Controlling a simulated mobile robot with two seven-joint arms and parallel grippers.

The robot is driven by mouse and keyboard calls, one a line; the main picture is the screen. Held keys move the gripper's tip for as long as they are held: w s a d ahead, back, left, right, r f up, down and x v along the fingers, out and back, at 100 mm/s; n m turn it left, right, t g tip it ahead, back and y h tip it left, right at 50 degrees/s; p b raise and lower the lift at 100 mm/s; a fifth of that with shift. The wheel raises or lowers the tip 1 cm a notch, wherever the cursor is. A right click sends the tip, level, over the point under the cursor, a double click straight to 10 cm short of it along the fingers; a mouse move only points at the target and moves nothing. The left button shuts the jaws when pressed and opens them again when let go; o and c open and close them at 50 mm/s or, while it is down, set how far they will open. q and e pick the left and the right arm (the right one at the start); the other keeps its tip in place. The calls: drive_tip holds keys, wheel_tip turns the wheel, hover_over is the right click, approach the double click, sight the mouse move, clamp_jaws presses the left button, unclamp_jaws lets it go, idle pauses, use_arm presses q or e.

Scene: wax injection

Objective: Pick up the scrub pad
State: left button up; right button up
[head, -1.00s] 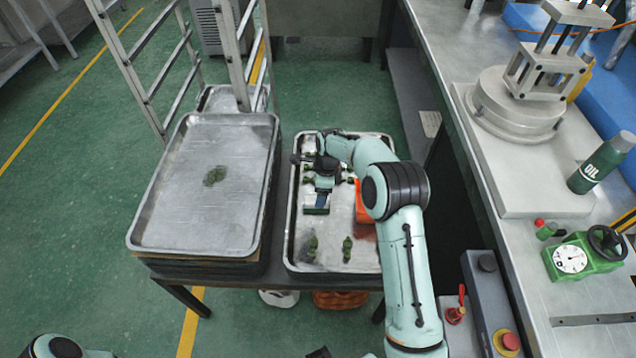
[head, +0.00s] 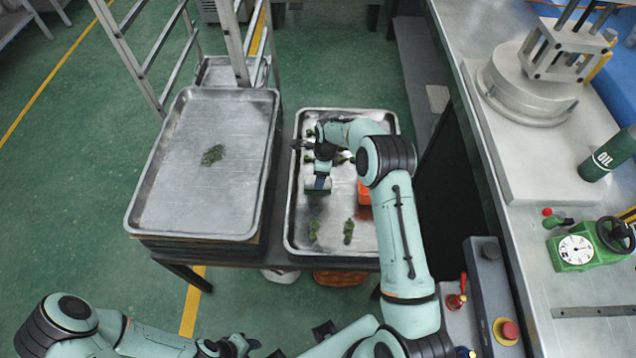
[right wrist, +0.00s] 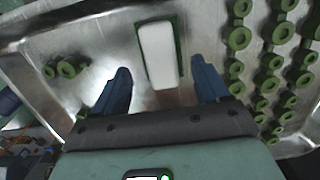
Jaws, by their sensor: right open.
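The scrub pad (right wrist: 160,50) is a white block with a green edge, lying on the metal tray in the right wrist view. My right gripper (right wrist: 161,68) is open, with one blue finger on each side of the pad's near end.
Green ring-like pieces (right wrist: 270,60) lie around the pad in the tray. An orange object (head: 364,192) is beside my right arm. A bench (head: 520,220) with a dial gauge (head: 575,252) stands right.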

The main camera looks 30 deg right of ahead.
drive_tip(key=f, duration=0.4)
drive_tip(key=shift+w+a+f+p, duration=0.2)
drive_tip(key=shift+w+f+p, duration=0.05)
drive_tip(key=shift+f+p, duration=0.15)
drive_tip(key=shift+s, duration=0.1)
drive_tip(key=c, duration=1)
drive_tip(key=shift+c, duration=0.3)
drive_tip(key=shift+r, duration=0.1)
wheel_tip(320, 180, up, 20)
